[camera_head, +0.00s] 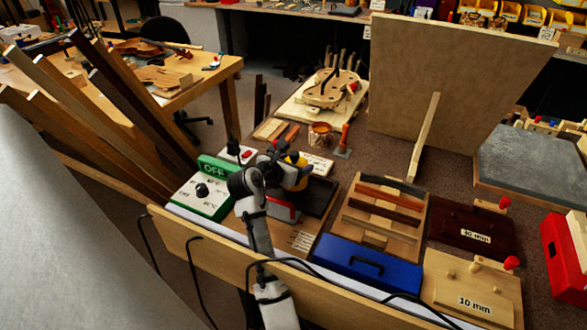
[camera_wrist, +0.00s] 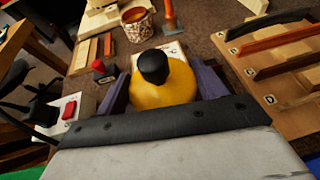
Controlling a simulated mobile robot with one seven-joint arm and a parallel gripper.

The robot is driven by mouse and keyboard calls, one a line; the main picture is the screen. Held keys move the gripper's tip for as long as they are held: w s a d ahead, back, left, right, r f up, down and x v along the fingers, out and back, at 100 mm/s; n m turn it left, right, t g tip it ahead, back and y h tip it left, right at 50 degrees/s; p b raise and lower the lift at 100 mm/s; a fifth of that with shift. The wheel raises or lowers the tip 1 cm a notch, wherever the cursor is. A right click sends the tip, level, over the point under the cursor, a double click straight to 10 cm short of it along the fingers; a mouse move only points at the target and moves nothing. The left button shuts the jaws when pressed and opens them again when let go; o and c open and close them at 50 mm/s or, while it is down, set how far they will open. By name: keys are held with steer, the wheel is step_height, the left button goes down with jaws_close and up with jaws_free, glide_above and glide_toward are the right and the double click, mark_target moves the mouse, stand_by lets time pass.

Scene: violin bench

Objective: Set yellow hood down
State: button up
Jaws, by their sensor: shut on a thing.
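The yellow hood (camera_wrist: 165,85) is a rounded yellow piece with a black knob on top. My gripper (camera_wrist: 160,88) is shut on it, with one purple-grey finger on each side. In the head view the hood (camera_head: 297,160) shows only as a small yellow patch, mostly hidden by my gripper (camera_head: 290,172). The gripper is over the bench near a dark flat tray (camera_head: 318,196). I cannot tell whether the underside of the hood touches anything.
A slotted wooden rack (camera_head: 395,205) is to the right. A patterned cup (camera_head: 320,136) and an orange-handled tool (camera_head: 344,138) stand behind. A tall board (camera_head: 450,80) rises at the back right.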

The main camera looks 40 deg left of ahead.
step_height(320, 180, down, 2)
steer(key=o, duration=1.1)
steer(key=shift+f, duration=0.1)
steer(key=shift+c, duration=0.2)
